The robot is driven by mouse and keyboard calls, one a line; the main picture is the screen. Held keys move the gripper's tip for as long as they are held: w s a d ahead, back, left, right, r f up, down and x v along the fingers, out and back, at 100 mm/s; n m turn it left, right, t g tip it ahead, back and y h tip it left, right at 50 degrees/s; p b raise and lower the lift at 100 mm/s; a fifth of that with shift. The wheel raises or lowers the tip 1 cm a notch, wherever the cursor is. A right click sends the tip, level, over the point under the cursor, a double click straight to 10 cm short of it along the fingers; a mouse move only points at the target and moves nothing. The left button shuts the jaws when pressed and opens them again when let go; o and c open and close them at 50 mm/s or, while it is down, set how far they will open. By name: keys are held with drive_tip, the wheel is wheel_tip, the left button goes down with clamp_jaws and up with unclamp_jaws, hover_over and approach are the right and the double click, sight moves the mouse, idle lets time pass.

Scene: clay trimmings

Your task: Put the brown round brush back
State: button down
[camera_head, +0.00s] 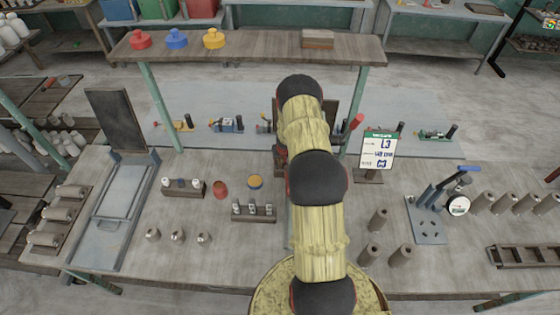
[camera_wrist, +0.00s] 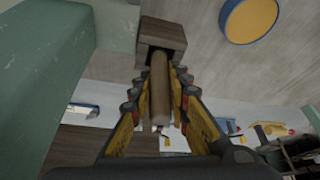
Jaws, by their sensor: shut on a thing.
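In the wrist view, my gripper (camera_wrist: 160,98) has its two yellow fingers closed around a brown round rod (camera_wrist: 159,75), which looks like the brown brush's handle. The rod's far end lies at the dark opening of a brown wooden block (camera_wrist: 165,34). I cannot tell whether it is inside the opening or just in front of it. The brush's bristle end is not clear. In the head view, my own arm hides the gripper and the brush.
A green surface (camera_wrist: 75,95) is close on the left in the wrist view, and a yellow disc with a blue rim (camera_wrist: 250,19) lies at upper right. In the head view, small racks (camera_head: 253,213), a sign (camera_head: 380,150) and a lever press (camera_head: 428,218) stand on the bench.

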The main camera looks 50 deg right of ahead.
drive_tip(key=c, duration=2.2)
unclamp_jaws()
drive_tip(key=shift+f, duration=0.15)
drive_tip(key=o, duration=0.5)
drive_tip(key=shift+r, duration=0.2)
